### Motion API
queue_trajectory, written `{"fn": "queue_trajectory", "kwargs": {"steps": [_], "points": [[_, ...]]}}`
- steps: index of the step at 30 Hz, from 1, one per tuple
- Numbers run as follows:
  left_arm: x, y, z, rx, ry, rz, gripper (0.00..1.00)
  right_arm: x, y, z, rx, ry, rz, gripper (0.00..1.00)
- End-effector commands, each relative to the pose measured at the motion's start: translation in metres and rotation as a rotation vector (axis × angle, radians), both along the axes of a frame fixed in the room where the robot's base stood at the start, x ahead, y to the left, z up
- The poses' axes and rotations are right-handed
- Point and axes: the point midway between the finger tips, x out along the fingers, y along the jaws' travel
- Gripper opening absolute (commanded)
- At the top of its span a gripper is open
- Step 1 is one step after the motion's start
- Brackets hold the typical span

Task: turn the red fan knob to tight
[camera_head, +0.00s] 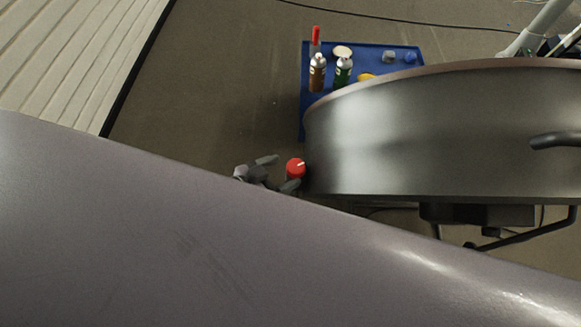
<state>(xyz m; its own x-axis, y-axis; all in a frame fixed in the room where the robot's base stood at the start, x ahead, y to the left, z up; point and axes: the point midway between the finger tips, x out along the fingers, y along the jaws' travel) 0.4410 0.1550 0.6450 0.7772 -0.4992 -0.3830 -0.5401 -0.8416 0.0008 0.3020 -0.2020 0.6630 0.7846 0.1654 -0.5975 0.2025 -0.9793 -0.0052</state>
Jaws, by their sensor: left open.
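The red fan knob (295,168) is a small round knob with a white mark on its face, at the left end of the large dark fan drum (400,140). My left gripper (279,172) is just left of the knob with its fingers apart, one toward the upper left of the knob and one at its lower left. I cannot tell whether a finger touches the knob. Most of my left gripper and wrist is hidden behind a large grey surface across the foreground. My right gripper is not in view.
A blue tray or table (312,120) behind the drum holds a brown bottle (317,75), a green bottle (343,72) and other small items. A black handle (556,140) sticks out at the drum's right. Pale slatted boards (70,50) lie at upper left. Brown floor between is clear.

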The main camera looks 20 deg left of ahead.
Motion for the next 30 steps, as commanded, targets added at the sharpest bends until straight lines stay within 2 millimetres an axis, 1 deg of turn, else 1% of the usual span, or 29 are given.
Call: {"fn": "queue_trajectory", "kwargs": {"steps": [1, 2, 6, 9, 18, 19, 20, 21, 23, 24, 30], "points": [[0.007, -0.004, -0.006, -0.002, -0.001, 0.0, 0.8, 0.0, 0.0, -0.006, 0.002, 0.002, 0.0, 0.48], [0.011, -0.007, -0.008, -0.001, -0.002, 0.0, 0.8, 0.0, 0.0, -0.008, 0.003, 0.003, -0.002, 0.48], [0.024, -0.015, -0.014, 0.0, -0.001, 0.0, 0.8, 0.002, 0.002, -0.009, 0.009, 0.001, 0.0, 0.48], [0.029, -0.019, -0.015, 0.0, -0.001, 0.0, 0.8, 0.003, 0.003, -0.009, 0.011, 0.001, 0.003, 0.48], [0.031, -0.02, -0.015, 0.001, 0.0, 0.0, 0.8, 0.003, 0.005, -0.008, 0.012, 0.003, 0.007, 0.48], [0.031, -0.02, -0.015, 0.001, 0.0, 0.0, 0.73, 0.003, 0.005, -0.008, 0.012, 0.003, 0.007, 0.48], [0.031, -0.02, -0.015, 0.001, 0.0, 0.0, 0.64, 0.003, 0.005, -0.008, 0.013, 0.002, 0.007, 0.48], [0.031, -0.02, -0.015, 0.001, 0.0, 0.0, 0.51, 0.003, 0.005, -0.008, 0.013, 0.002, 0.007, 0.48], [0.031, -0.02, -0.015, 0.001, 0.0, 0.0, 0.31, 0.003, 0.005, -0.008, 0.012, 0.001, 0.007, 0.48], [0.031, -0.02, -0.015, 0.001, 0.0, 0.0, 0.23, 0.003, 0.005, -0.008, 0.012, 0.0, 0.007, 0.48], [0.031, -0.019, -0.015, 0.001, 0.0, -0.008, 0.24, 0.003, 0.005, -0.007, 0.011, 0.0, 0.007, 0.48]]}}
